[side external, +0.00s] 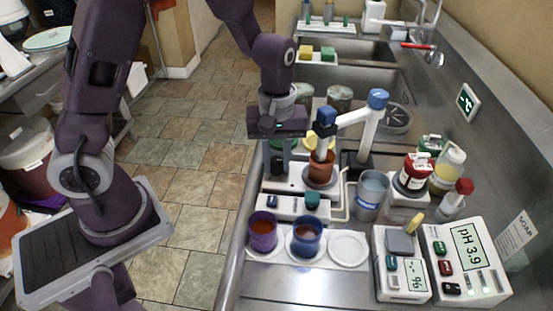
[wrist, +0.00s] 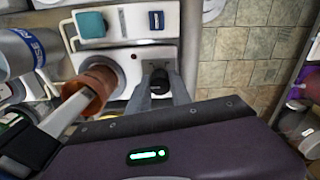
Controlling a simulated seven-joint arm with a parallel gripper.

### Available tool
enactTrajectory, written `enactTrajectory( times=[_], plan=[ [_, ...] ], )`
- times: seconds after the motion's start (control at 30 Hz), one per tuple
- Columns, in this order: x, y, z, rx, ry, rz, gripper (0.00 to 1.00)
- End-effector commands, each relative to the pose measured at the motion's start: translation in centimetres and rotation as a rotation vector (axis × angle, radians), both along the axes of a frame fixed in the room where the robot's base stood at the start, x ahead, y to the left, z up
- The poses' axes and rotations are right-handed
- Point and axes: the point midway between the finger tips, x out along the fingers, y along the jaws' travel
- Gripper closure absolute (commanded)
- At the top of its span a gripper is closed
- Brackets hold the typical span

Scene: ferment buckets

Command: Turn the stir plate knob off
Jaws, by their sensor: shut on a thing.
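The white stir plate (side external: 297,178) stands on the steel counter, with a brown beaker (side external: 320,170) on it. The beaker also shows in the wrist view (wrist: 97,88). A small dark knob (wrist: 160,77) sits on the stir plate beside the beaker. My gripper (wrist: 160,88) is shut on this knob, one finger on each side of it. In the side view my gripper (side external: 278,170) reaches down to the plate's left part, and the knob is hidden there. The knob's pointer or marking cannot be made out.
A white control strip with a dark blue knob (side external: 272,200) and a teal knob (side external: 312,199) lies just in front. A white-and-blue stand arm (side external: 350,117) reaches over the beaker. A metal cup (side external: 371,195), purple cup (side external: 262,232) and blue cup (side external: 307,236) stand nearby.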

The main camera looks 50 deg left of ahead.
Motion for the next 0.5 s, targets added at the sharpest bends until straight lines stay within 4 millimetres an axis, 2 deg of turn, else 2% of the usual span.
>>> enactTrajectory(
  times=[0.1,0.13,0.23,0.5],
  plan=[
    [-0.03,0.02,-0.04,0.000,0.001,0.001,1.00],
    [-0.03,0.02,-0.04,0.001,0.001,0.001,0.71],
    [-0.03,0.01,-0.04,0.000,0.001,0.000,0.53],
    [-0.01,0.01,0.02,0.000,0.000,-0.001,0.53]
  ],
)
